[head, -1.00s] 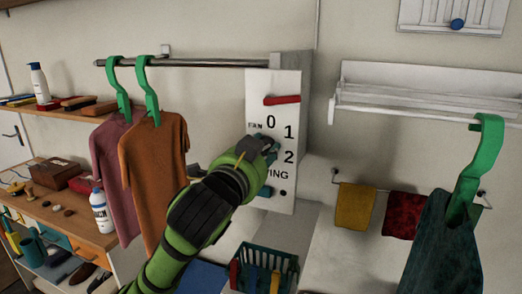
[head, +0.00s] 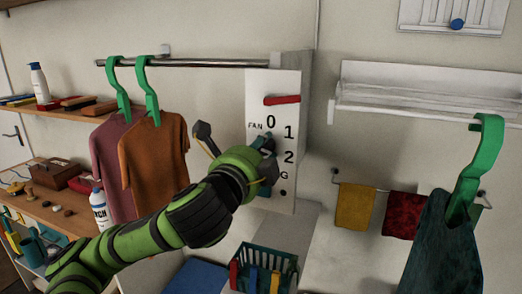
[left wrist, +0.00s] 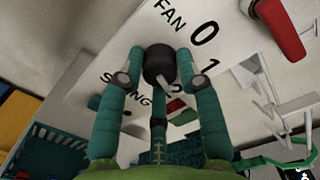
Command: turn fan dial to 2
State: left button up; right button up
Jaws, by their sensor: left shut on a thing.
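The fan panel (head: 286,82) is a white upright plate marked FAN, 0, 1 and 2, with a red lever near its top. In the left wrist view the fan dial (left wrist: 159,64) is a dark round knob with a pale pointer (left wrist: 164,88). The pointer is angled toward the area of the partly hidden 2. My left gripper (left wrist: 160,58) is shut on the dial, with one green finger on each side. In the head view my left gripper (head: 267,150) hides most of the dial. My right gripper is not in view.
A metal rail (head: 190,63) with hanging shirts (head: 155,165) is left of the panel. A teal basket (head: 263,270) stands below it. A white rack (head: 420,90) and cloths on a bar are to the right.

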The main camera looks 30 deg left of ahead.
pick_arm(q)
jog(key=shift+r+m, duration=0.1)
jog(key=shift+m, duration=1.2)
jog(key=o, duration=1.2)
jog(key=shift+w, duration=0.1)
jog(key=shift+c, duration=0.2)
